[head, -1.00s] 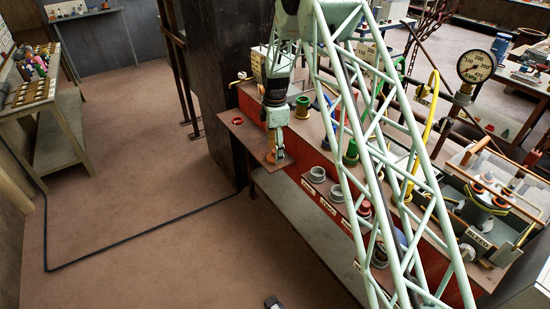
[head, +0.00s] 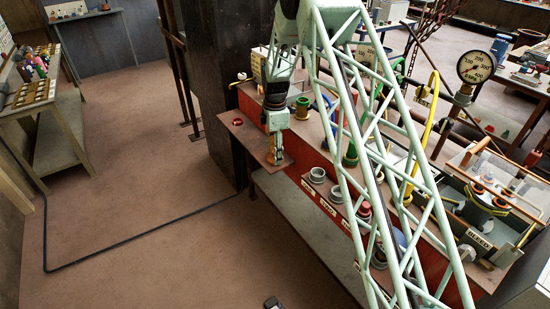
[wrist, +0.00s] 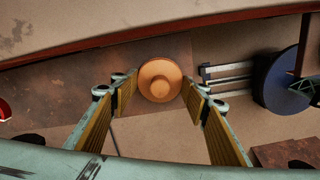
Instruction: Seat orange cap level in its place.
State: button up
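In the head view my gripper (head: 276,158) points down over the near left end of the brown bench (head: 234,133). The cap is not clearly visible there behind the fingers. I cannot tell which spot is the cap's place.
Grey ring sockets (head: 317,175) line the bench front above labels. A green flanged pipe piece (head: 302,108) stands behind my gripper, and a red ring (head: 238,122) lies left of it. A dark blue round part (wrist: 285,80) is right of the fingers. The floor at left is open.

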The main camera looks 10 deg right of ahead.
jog(key=shift+c, duration=1)
jog(key=shift+r, duration=0.1)
jog(key=shift+r+p, duration=0.35)
jog(key=shift+r, duration=1.4)
jog(key=s+a+r, duration=0.1)
jog(key=s+a, duration=0.1)
jog(key=s, duration=1.3)
jog(key=shift+s+r+p, duration=0.15)
jog(key=shift+s+p, duration=0.25)
jog(key=shift+s+d+f+m, duration=0.3)
jog(key=shift+s+m, duration=0.55)
jog(key=shift+m, duration=2.2)
jog(key=shift+s+d+f+m, duration=0.1)
jog(key=shift+s+d+m, duration=0.55)
jog(key=shift+m, duration=2.45)
jog(key=shift+s+d+f+m, duration=0.15)
jog(key=shift+s+m, duration=0.95)
jog(key=shift+m, duration=1.95)
